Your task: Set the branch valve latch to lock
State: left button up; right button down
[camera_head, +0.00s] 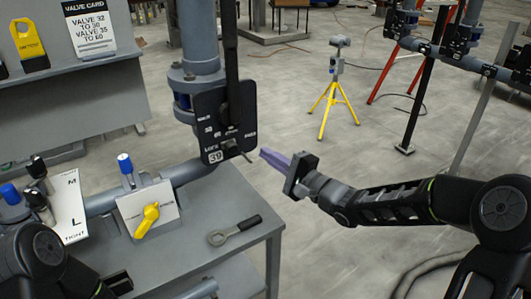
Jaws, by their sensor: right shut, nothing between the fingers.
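A black valve plate (225,125) hangs on the grey vertical pipe, with white lettering that includes "LOCK" and a white "39" tag at its lower edge. A long black lever (231,60) runs down in front of it. A small thin metal piece (246,157), perhaps the latch tip, sticks out at the plate's lower right; its setting is too small to read. My right gripper (266,156) has purple fingers, shut and empty, just right of that piece and seemingly apart from it.
A grey table (240,207) below carries a ring-ended tool (235,231), a yellow knob (147,219) on a white plate and a blue-topped fitting (125,163). A yellow tripod (333,105) and pipe stand are farther back. Floor right of the table is open.

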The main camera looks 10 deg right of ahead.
jog(key=v, duration=0.7)
jog(key=shift+s+b, duration=0.2)
jog(key=shift+b, duration=0.1)
jog(key=shift+r, duration=0.1)
